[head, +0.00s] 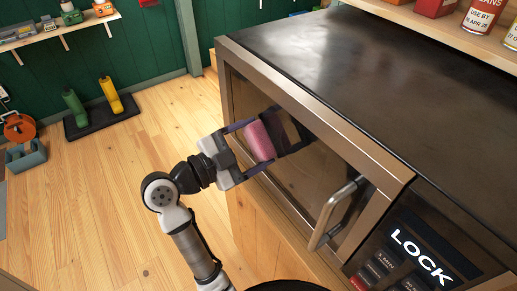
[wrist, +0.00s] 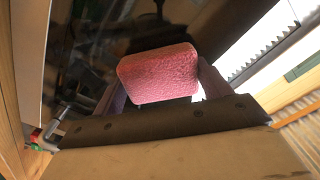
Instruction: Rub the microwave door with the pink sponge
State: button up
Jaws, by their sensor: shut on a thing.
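The microwave is a large dark box with a metal-framed door (head: 300,95) and a dark glass window. A metal handle (head: 337,210) stands at the right of the door. My gripper (head: 258,138) is in front of the left half of the window, shut on the pink sponge (head: 262,141). The sponge also shows between the fingers in the wrist view (wrist: 158,73), with the dark glass behind it. The sponge is close to the glass; I cannot tell whether it touches. A reflection of the sponge and gripper shows in the glass.
A control panel marked LOCK (head: 420,255) is right of the handle. A shelf with cans and boxes (head: 470,35) overhangs the microwave at the upper right. The wooden floor (head: 120,190) at left is mostly clear. A dark mat (head: 98,117) holds green and yellow objects.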

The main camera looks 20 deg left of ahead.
aim_at(284, 155)
jog(key=shift+w+a, duration=0.5)
jog(key=shift+a, duration=0.1)
jog(key=shift+r, duration=0.2)
jog(key=shift+s+d, duration=0.85)
jog(key=shift+d, duration=0.2)
jog(key=shift+s+d, duration=0.8)
jog(key=shift+d, duration=0.25)
jog(key=shift+s+d, duration=0.85)
jog(key=shift+d, duration=0.3)
jog(key=shift+w+r, duration=0.1)
jog(key=shift+w+a, duration=0.8)
jog(key=shift+a, duration=0.3)
jog(key=shift+w+a, duration=0.75)
jog(key=shift+a, duration=0.35)
jog(key=shift+w+a, duration=0.8)
jog(key=shift+a, duration=0.3)
jog(key=v, duration=0.6)
